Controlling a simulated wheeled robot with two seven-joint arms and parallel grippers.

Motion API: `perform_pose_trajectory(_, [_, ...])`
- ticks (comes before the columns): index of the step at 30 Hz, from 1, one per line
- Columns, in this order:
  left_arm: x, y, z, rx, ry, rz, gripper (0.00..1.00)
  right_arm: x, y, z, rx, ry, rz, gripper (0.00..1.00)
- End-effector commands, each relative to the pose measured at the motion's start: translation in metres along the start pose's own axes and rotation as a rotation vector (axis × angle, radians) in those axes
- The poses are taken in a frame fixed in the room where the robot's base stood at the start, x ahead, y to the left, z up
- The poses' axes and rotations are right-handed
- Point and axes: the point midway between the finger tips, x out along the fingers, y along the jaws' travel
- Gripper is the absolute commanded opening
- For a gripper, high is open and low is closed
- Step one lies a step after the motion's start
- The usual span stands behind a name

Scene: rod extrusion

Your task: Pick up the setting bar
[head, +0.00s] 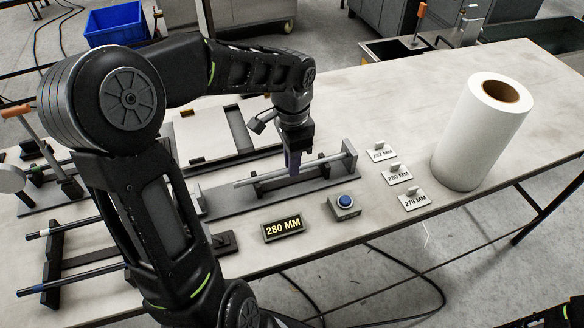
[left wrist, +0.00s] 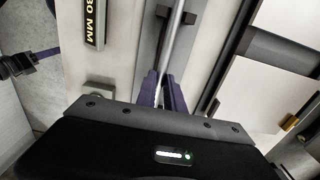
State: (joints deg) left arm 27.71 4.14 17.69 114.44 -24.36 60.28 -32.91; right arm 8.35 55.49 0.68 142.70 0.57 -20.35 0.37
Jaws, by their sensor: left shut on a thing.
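The setting bar (head: 260,180) is a thin grey metal rod. It lies level along a grey rail fixture on the bench in the head view. In the left wrist view the bar (left wrist: 174,40) runs up from between the fingertips. My left gripper (head: 292,170) points down over the fixture, its purple fingers shut on the bar. The fingers also show in the left wrist view (left wrist: 162,98). They cover the gripped part of the bar. A dark shape with purple parts at the left edge of the left wrist view may be my right gripper, but its jaw state is unclear.
A tall white roll (head: 482,132) stands farther right. Bench room beyond the plates is clear.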

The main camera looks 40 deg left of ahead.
Motion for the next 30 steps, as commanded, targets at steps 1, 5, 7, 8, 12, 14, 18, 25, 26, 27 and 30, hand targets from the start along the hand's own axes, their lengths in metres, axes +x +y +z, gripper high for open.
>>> perform_pose_trajectory(1, [0.000, 0.000, 0.000, 0.000, 0.000, 0.000, 0.00, 0.000, 0.000, 0.000, 0.000, 0.000, 0.000, 0.34])
perform_pose_trajectory(5, [-0.001, 0.000, 0.000, 0.000, 0.000, 0.000, 0.00, 0.000, 0.000, 0.000, 0.000, 0.000, 0.000, 0.34])
perform_pose_trajectory(7, [-0.004, -0.001, -0.001, 0.000, 0.001, -0.002, 0.00, 0.001, 0.000, 0.000, 0.000, 0.000, 0.000, 0.34])
perform_pose_trajectory(8, [-0.006, -0.001, -0.001, -0.001, 0.002, -0.002, 0.00, 0.001, 0.000, 0.000, 0.000, 0.000, 0.000, 0.34])
perform_pose_trajectory(12, [-0.024, -0.001, -0.001, 0.000, 0.003, -0.005, 0.00, 0.004, 0.001, -0.001, -0.001, 0.001, -0.001, 0.34])
perform_pose_trajectory(14, [-0.035, -0.001, -0.001, 0.000, 0.003, -0.004, 0.00, 0.005, 0.002, -0.001, -0.001, 0.001, -0.002, 0.34])
perform_pose_trajectory(18, [-0.063, -0.001, -0.001, 0.000, 0.003, -0.004, 0.00, 0.009, 0.002, -0.001, -0.002, 0.003, -0.003, 0.34])
perform_pose_trajectory(25, [-0.096, -0.001, -0.001, 0.000, 0.002, -0.002, 0.00, 0.011, 0.003, -0.002, -0.003, 0.004, -0.004, 0.34])
perform_pose_trajectory(26, [-0.098, 0.000, 0.000, 0.000, 0.001, -0.001, 0.00, 0.011, 0.003, -0.002, -0.003, 0.004, -0.004, 0.34])
perform_pose_trajectory(27, [-0.099, 0.000, 0.000, 0.000, 0.000, 0.000, 0.00, 0.011, 0.003, -0.002, -0.003, 0.004, -0.004, 0.34])
perform_pose_trajectory(30, [-0.101, 0.000, 0.000, 0.000, 0.000, 0.000, 0.00, 0.011, 0.003, -0.002, -0.003, 0.004, -0.004, 0.34])
